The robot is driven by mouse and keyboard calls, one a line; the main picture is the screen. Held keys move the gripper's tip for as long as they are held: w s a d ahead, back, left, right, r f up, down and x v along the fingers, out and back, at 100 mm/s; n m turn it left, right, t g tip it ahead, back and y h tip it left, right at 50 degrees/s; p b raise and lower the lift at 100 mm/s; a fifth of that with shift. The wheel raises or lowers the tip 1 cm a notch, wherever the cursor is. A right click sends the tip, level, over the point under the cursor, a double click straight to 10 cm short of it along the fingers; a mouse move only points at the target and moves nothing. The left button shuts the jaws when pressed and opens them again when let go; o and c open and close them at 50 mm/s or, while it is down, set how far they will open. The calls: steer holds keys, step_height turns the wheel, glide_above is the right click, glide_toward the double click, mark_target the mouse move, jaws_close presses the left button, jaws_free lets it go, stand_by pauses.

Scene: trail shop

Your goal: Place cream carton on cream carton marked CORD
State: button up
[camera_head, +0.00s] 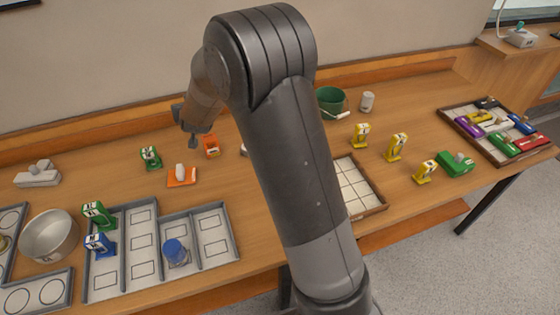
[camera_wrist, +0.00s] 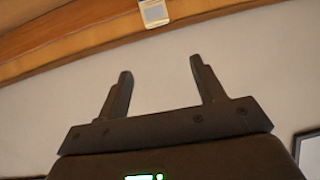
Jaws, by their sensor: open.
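My gripper (camera_head: 192,140) hangs over the back left of the bench, near the wall; its two fingers are apart and empty in the wrist view (camera_wrist: 160,68). A pale block with a grey face (camera_wrist: 153,13) is cut off by the top edge of the wrist view, beyond the fingers. In the head view a small whitish thing (camera_head: 243,150) is mostly hidden behind my arm; it may be a cream carton. I cannot read CORD on anything, so I cannot tell the two cream cartons apart.
Orange cartons (camera_head: 211,146), a green carton (camera_head: 150,157), a grey compartment tray (camera_head: 140,250) and a metal bowl (camera_head: 50,236) are left. A white-celled tray (camera_head: 374,208), green bucket (camera_head: 331,101), yellow cartons (camera_head: 397,147) and a filled tray (camera_head: 452,115) are right.

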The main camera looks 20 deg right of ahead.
steer(key=s+d+r+g+y, duration=0.1)
steer(key=s+d+r+g, duration=0.15)
steer(key=s+r, duration=0.45)
steer(key=s+d+r+g, duration=0.1)
steer(key=s+d+r, duration=0.35)
steer(key=s, duration=0.55)
steer(key=s+d+g+h, duration=0.1)
steer(key=s+d, duration=0.3)
steer(key=s, duration=0.9)
steer(key=s+d+r+g+h, duration=0.1)
steer(key=s+d+g, duration=0.2)
steer(key=s, duration=1.1)
steer(key=shift+s+d, duration=0.25)
steer(key=shift+d, duration=0.3)
